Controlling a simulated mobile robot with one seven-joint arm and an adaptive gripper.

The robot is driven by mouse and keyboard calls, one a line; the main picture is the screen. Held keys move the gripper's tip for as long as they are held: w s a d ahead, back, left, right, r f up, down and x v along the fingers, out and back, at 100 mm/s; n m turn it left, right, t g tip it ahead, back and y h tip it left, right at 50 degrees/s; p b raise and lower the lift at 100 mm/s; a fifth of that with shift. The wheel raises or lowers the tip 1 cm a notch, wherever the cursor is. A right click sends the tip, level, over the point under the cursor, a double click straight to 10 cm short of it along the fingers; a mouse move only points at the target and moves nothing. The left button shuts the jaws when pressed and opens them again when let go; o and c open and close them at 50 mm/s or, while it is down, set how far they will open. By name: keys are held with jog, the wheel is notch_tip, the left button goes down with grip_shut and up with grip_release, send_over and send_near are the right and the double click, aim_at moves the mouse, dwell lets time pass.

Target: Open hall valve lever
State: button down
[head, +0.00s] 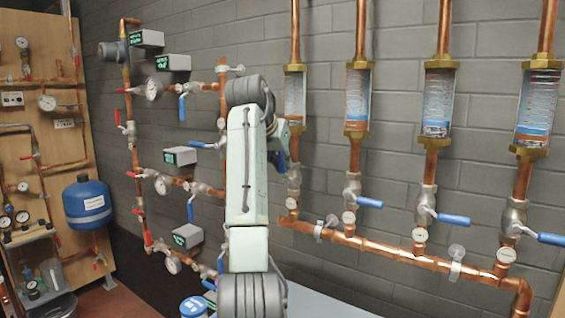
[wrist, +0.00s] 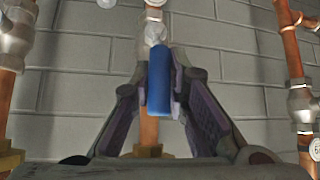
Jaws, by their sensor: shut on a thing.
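In the wrist view, a blue valve lever (wrist: 159,82) stands upright between the two fingers of my gripper (wrist: 162,66). The fingers are closed in on both sides of its blue sleeve. A grey metal valve body (wrist: 155,32) shows just above the lever on a copper pipe. In the head view my arm hides most of the gripper and the held lever. The leftmost flow-meter pipe's valve (head: 293,180) shows just right of my arm.
Other blue levers (head: 455,219) stick out to the right from neighbouring pipes. A copper manifold (head: 385,246) runs below them. Gauges and red-handled valves (head: 153,88) stand left of my arm. A blue tank (head: 88,204) hangs on the wooden panel.

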jog(key=c, duration=1.6)
grip_release()
jog(key=shift+o, duration=0.2)
jog(key=v, duration=1.2)
